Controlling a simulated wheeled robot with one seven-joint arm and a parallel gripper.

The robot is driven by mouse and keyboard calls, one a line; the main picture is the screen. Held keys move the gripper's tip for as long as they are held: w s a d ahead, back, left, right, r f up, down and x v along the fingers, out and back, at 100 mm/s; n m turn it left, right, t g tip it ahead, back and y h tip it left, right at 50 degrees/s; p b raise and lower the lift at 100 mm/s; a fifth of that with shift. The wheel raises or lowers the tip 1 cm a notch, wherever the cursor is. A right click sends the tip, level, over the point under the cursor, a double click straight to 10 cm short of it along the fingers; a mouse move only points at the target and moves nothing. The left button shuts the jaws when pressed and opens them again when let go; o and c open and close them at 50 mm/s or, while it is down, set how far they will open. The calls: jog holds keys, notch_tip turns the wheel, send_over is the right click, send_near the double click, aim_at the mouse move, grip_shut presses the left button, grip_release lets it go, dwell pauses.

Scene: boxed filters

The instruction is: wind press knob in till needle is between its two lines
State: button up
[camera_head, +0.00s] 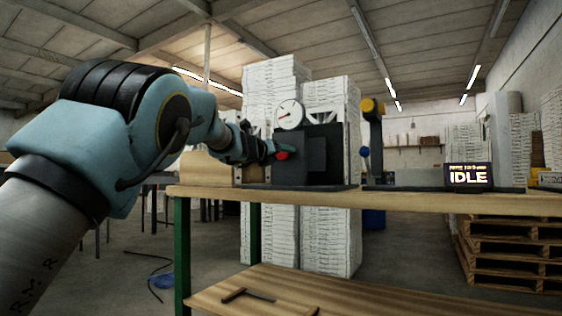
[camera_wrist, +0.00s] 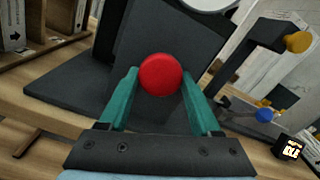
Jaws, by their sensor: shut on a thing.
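The press (camera_head: 322,152) is a dark grey block on a dark base plate on the bench. Its red knob (camera_wrist: 161,75) is on the side facing my gripper and also shows in the head view (camera_head: 282,155). My gripper (camera_wrist: 160,84) has teal fingers on either side of the knob and is shut on it. A round white dial (camera_head: 289,115) stands on top of the press. Its red needle points to the lower left; its two lines are too small to make out. Only the dial's lower edge shows in the wrist view.
The wooden bench (camera_head: 420,203) holds a display reading IDLE (camera_head: 468,176) at the right. A stand with a yellow top (camera_head: 372,106) and a blue ball is right of the press. White box stacks (camera_head: 272,85) stand behind.

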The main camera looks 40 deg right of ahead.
jog(key=shift+m+b, duration=0.3)
jog(key=shift+m, duration=0.3)
jog(key=o, duration=1.4)
jog(key=shift+c, duration=0.2)
jog(key=b+v, duration=0.2)
jog(key=v, duration=0.8)
jog(key=shift+a, duration=0.35)
